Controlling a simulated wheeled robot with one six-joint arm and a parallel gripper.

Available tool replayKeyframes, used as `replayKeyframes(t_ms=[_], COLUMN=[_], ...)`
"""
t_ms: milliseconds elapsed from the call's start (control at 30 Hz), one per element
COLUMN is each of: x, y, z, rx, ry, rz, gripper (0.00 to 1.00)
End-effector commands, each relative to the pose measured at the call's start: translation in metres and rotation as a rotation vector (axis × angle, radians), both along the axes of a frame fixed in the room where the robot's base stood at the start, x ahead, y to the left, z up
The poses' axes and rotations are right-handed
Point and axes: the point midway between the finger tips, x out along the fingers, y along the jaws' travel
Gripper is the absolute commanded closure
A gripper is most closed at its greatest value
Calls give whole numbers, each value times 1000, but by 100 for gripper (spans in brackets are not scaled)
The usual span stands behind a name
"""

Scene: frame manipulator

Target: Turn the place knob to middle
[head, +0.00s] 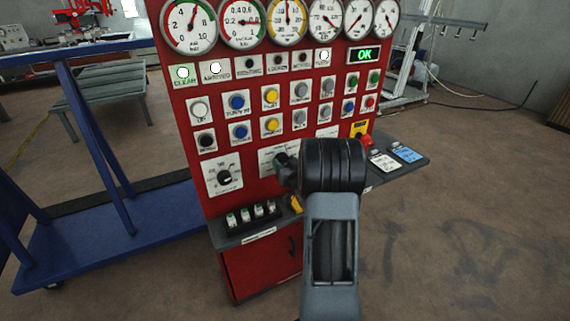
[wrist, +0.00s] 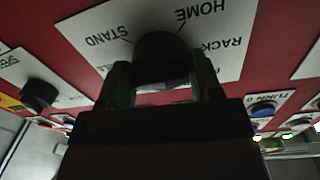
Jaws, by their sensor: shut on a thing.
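The place knob (wrist: 160,55) is a black round knob on a white plate (wrist: 225,25) marked STAND, HOME and RACK, upside down in the wrist view. My gripper (wrist: 163,82) is shut on it, one finger at each side. Which mark the knob points at cannot be made out. In the head view my gripper (head: 284,164) reaches the middle of the red panel (head: 245,145) and hides the knob; only part of its white plate (head: 268,160) shows.
Another black knob (head: 224,178) sits left of my gripper, above small switches (head: 252,214) on a ledge. Rows of buttons and several gauges are above. A yellow box with a red button (head: 362,129) is at the right. A blue cart (head: 110,235) stands left of the panel.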

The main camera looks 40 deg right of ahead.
Motion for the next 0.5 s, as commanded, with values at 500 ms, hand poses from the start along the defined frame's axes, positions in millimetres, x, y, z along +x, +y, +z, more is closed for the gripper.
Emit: replayKeyframes(t_ms=[500], x=[1], y=[1], z=[-6], rx=[-115], ry=[12], rz=[2], gripper=[65])
